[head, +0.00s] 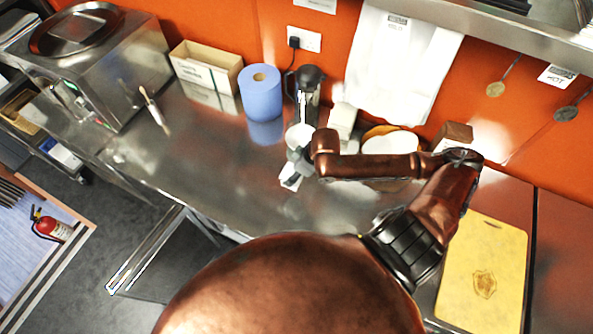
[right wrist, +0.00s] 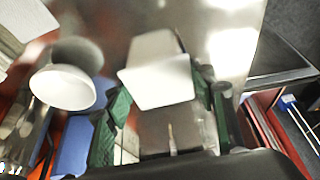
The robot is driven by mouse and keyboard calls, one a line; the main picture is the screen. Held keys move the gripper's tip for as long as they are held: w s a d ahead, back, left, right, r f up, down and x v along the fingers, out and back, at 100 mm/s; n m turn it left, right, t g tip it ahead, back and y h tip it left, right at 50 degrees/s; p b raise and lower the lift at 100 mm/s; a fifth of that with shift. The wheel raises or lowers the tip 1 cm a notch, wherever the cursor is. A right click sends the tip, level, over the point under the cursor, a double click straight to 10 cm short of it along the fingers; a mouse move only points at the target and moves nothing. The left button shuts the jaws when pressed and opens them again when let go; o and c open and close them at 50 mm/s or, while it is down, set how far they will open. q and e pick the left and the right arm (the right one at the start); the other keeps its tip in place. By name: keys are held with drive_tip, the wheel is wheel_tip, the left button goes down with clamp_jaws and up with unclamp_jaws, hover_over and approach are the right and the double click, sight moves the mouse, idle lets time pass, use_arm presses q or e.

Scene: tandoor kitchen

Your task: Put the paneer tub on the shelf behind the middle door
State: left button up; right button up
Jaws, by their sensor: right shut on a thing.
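My right gripper (head: 294,165) is over the steel counter, partly hidden by its own arm. In the right wrist view the green-padded fingers (right wrist: 160,98) are on either side of a white, block-shaped tub (right wrist: 158,72), and the gripper is shut on it. I take this for the paneer tub; no label is readable. In the head view only a small white part of the tub (head: 290,183) shows beside the gripper. A steel door panel (head: 146,252) stands out from the counter front at lower left. Its shelf is not visible. My left gripper is not in view.
A white bowl (head: 299,132) is close behind the gripper, also in the right wrist view (right wrist: 62,88). A blue paper roll (head: 260,92), a dark jug (head: 308,82) and a cardboard box (head: 205,66) stand by the wall. The counter left of the gripper is mostly clear.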

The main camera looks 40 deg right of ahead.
drive_tip(key=shift+w+d+f+p, duration=0.15)
drive_tip(key=shift+w+d+f, duration=0.75)
drive_tip(key=shift+f, duration=0.75)
drive_tip(key=shift+w+d+f+p, duration=0.2)
drive_tip(key=shift+w+d+f, duration=0.65)
drive_tip(key=shift+f, duration=0.85)
drive_tip(key=shift+w+d+f+p, duration=0.15)
drive_tip(key=shift+w+d+f, duration=0.75)
drive_tip(key=shift+f, duration=0.75)
drive_tip(key=shift+w+a, duration=0.15)
drive_tip(key=shift+a, duration=0.05)
drive_tip(key=o, duration=1.4)
drive_tip(key=shift+f, duration=0.15)
drive_tip(key=shift+c, duration=0.2)
